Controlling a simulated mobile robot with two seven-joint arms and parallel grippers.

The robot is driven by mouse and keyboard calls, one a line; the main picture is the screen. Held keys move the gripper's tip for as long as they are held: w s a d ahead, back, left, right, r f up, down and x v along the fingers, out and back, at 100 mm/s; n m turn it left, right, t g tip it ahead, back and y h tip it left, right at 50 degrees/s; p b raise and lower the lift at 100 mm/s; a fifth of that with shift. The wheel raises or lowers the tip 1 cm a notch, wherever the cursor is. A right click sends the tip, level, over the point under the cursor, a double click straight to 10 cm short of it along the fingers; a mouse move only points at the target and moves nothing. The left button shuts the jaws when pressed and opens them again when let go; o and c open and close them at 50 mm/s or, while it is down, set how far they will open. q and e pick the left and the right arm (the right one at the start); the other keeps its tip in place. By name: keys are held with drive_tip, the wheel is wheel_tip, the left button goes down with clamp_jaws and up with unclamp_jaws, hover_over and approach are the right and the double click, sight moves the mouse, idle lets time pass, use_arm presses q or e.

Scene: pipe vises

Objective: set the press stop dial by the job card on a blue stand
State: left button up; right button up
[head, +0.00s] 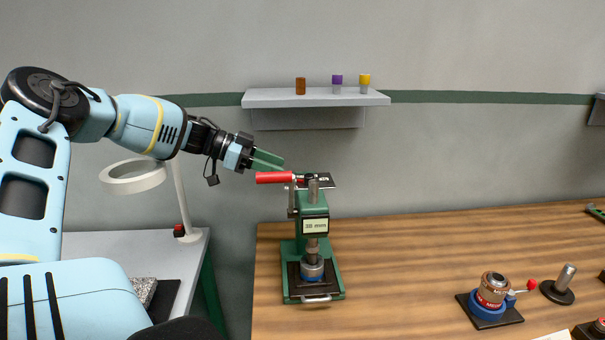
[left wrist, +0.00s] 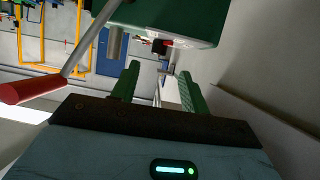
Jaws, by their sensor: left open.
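The green press (head: 316,255) stands upright on the wooden bench, with a red lever handle (head: 274,177) pointing left from its top. A pale label (head: 314,225) on its front seems to read "38 mm", too small to be sure. A small dark plate (head: 322,181) sits on top; I cannot make out the stop dial. My left gripper (head: 268,160) is open, its green fingers just above the handle. In the left wrist view the open fingers (left wrist: 160,88) have nothing between them; the red handle (left wrist: 32,87) lies left and green press body (left wrist: 165,20) above. No job card on a blue stand is clearly visible.
A wall shelf (head: 290,98) holds several small coloured-cap items behind the press. A blue-based copper fixture (head: 492,292) on a black plate and a metal post (head: 558,285) stand at the bench's right. The bench between is clear. A ring lamp (head: 133,176) stands left.

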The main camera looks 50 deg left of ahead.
sight(306, 176)
use_arm(q)
drive_tip(key=x, duration=0.7)
drive_tip(key=shift+w+d+f+b, duration=0.1)
drive_tip(key=shift+w+d+b, duration=0.15)
drive_tip(key=shift+d+b, duration=0.15)
use_arm(e)
drive_tip(key=shift+s+f, duration=0.4)
drive_tip(key=shift+f, duration=0.15)
